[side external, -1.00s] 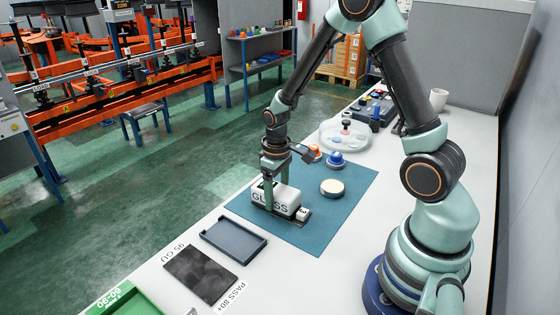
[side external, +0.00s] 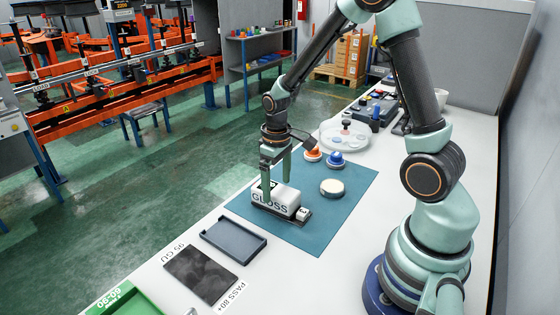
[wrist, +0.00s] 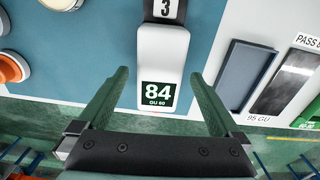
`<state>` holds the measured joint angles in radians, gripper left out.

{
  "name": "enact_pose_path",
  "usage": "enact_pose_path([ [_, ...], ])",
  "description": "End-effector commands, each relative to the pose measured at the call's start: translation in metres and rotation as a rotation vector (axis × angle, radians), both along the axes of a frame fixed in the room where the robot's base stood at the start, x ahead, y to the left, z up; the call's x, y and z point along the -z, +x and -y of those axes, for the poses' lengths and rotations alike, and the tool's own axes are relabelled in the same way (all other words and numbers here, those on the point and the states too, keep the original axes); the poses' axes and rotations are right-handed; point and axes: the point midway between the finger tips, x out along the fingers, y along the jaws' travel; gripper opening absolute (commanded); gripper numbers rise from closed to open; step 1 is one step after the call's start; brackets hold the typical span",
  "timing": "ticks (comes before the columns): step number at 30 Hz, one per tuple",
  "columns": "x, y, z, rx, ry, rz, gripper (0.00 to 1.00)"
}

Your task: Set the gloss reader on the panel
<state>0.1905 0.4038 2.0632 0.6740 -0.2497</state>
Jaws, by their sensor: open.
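The gloss reader (side external: 284,203) is a white box marked GLOSS on a dark base, lying on the blue mat. In the wrist view the gloss reader (wrist: 163,55) shows a dark display reading 84 GU 60. My gripper (side external: 277,188) is open and low over the reader's far end. In the wrist view my gripper (wrist: 158,72) has one green finger on each side of the reader, with gaps and no visible grip. The dark panel (side external: 200,274) lies flat on the white bench, nearer the camera, between the labels 95 GU and PASS 80+. The panel (wrist: 284,82) also shows at right in the wrist view.
An empty dark blue tray (side external: 234,241) lies between mat and panel. A green tray (side external: 118,303) is at the bottom edge. A pale round puck (side external: 332,187), a blue knob (side external: 336,160) and an orange one (side external: 313,155) stand on the mat (side external: 318,233). A clear dish (side external: 345,136) is behind.

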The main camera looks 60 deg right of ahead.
Motion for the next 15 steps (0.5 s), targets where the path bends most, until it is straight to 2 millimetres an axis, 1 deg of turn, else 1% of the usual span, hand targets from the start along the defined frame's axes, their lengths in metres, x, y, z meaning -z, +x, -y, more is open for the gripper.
enact_pose_path([
  [1,-0.013,0.002,0.0,0.0,-0.002,0.007,1.0],
  [6,-0.048,0.002,0.0,0.0,-0.002,0.007,1.0],
  [9,-0.064,0.001,0.0,0.0,-0.001,0.005,1.0],
  [12,-0.077,0.001,0.0,0.0,-0.001,0.004,1.0],
  [15,-0.084,0.001,0.0,0.0,-0.001,0.002,1.0],
])
